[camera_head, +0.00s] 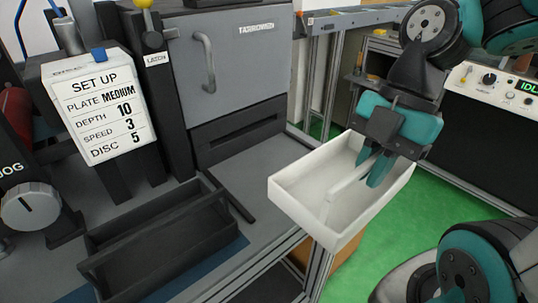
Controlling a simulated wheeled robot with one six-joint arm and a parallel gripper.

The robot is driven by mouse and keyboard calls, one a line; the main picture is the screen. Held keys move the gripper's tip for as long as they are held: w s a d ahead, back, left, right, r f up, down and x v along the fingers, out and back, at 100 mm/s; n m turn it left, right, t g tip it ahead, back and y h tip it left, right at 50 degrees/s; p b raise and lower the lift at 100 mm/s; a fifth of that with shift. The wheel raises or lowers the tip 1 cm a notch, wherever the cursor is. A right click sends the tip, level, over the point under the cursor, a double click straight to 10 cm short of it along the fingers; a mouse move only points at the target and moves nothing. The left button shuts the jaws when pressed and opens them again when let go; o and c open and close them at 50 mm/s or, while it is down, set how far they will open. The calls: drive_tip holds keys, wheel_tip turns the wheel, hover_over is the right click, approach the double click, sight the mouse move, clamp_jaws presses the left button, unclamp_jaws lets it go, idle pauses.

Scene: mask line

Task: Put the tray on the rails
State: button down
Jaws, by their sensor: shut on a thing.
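The white tray (301,217) is an open rectangular box with a raised bar along its middle. My gripper (371,168) reaches down into it from above, with its teal fingers shut on the middle bar. The tray hangs to the right of the grey bench, over or just past its right edge, looking roughly level. A dark bar (231,199) lies on the bench in front of the grey machine. I cannot tell whether it is one of the rails. A metal track (352,20) runs along the back right.
A dark open carrier (165,240) stands on the bench at the front left. The grey machine (235,62) with a handle stands behind. A set-up card (103,108) is at left. A black control box (490,130) is at right. Bare bench (262,172) lies left of the tray.

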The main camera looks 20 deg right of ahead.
drive_tip(key=w+p, duration=0.1)
drive_tip(key=w+a+p, duration=0.1)
drive_tip(key=w+p, duration=0.1)
drive_tip(key=w+a+r+p, duration=0.1)
drive_tip(key=p, duration=0.1)
drive_tip(key=shift+w+r, duration=0.1)
drive_tip(key=shift+w, duration=0.15)
drive_tip(key=w+p, duration=0.1)
drive_tip(key=p, duration=0.2)
drive_tip(key=shift+w+a, duration=0.15)
drive_tip(key=w+p, duration=0.1)
drive_tip(key=p, duration=0.2)
drive_tip(key=shift+a+p, duration=0.2)
drive_tip(key=shift+p, duration=0.2)
drive_tip(key=w+a+p, duration=0.2)
drive_tip(key=w+a, duration=0.1)
drive_tip(key=w, duration=0.7)
drive_tip(key=f, duration=0.2)
drive_tip(key=f+p, duration=0.1)
drive_tip(key=f, duration=0.4)
drive_tip(key=shift+w+a+f+p, duration=0.2)
drive_tip(key=shift+w+f+p, duration=0.1)
drive_tip(key=shift+w, duration=0.1)
drive_tip(key=shift+w+f, duration=0.2)
drive_tip(key=shift+f, duration=0.05)
drive_tip(key=shift+f, duration=0.15)
